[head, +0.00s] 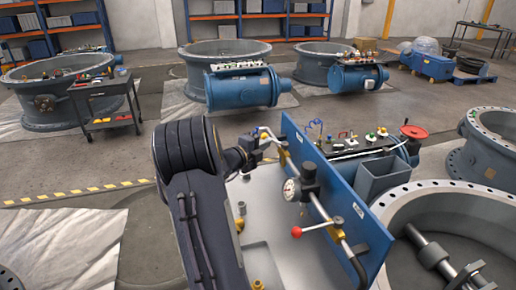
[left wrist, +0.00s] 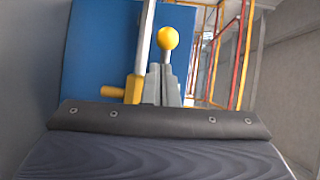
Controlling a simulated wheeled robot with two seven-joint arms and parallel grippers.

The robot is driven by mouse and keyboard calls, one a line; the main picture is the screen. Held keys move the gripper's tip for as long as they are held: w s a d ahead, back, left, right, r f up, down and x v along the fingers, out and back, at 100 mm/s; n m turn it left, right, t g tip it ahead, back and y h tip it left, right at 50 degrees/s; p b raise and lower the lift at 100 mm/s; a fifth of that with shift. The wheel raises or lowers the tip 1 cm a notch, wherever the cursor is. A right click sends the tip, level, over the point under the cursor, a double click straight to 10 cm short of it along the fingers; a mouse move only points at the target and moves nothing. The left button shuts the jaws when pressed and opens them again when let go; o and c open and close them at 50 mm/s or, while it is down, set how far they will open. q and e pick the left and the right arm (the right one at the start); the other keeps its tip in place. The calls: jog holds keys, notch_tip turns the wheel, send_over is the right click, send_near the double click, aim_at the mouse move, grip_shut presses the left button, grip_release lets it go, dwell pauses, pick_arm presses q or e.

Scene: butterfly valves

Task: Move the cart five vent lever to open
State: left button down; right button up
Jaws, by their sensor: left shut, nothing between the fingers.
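A blue upright panel (head: 345,195) stands on the cart with pipework on its near face. A lever with a yellow ball knob (left wrist: 167,38) is in the left wrist view, just beyond my fingertips, in front of the blue panel (left wrist: 88,60). My left gripper (head: 262,137) is at the panel's far end in the head view, partly hidden by my arm. Its grey fingers (left wrist: 163,80) are shut with nothing between them, below the ball; contact with the lever cannot be told. A second lever with a red ball (head: 296,232) is on the nearer pipework. No label is readable.
A gauge (head: 291,190) and pipe stand close right of my arm. A silver pipe (left wrist: 146,45) with a brass fitting (left wrist: 113,92) is beside my fingers. A large flanged valve ring (head: 455,200) is at right. Open floor (head: 95,165) lies left.

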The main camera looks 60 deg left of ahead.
aim_at(268, 137)
dwell(0.3)
pick_arm(q)
jog(key=shift+w+a+m+t+h+p, duration=0.15)
jog(key=shift+w+a+m+h+p, duration=0.4)
jog(key=shift+p, duration=0.95)
jog(key=shift+w+a+m+t+h+p, duration=0.1)
jog(key=shift+w+a+m+h+p, duration=0.15)
jog(key=shift+w+m+h+p, duration=0.8)
jog(key=shift+a+n+t+h+p, duration=0.2)
jog(key=shift+a+h+p, duration=0.2)
jog(key=shift+p, duration=1.5)
jog(key=s+r+b, duration=0.1)
jog(key=s+b, duration=0.1)
jog(key=s, duration=0.5)
jog(key=shift+s+d, duration=0.2)
jog(key=shift+s, duration=0.15)
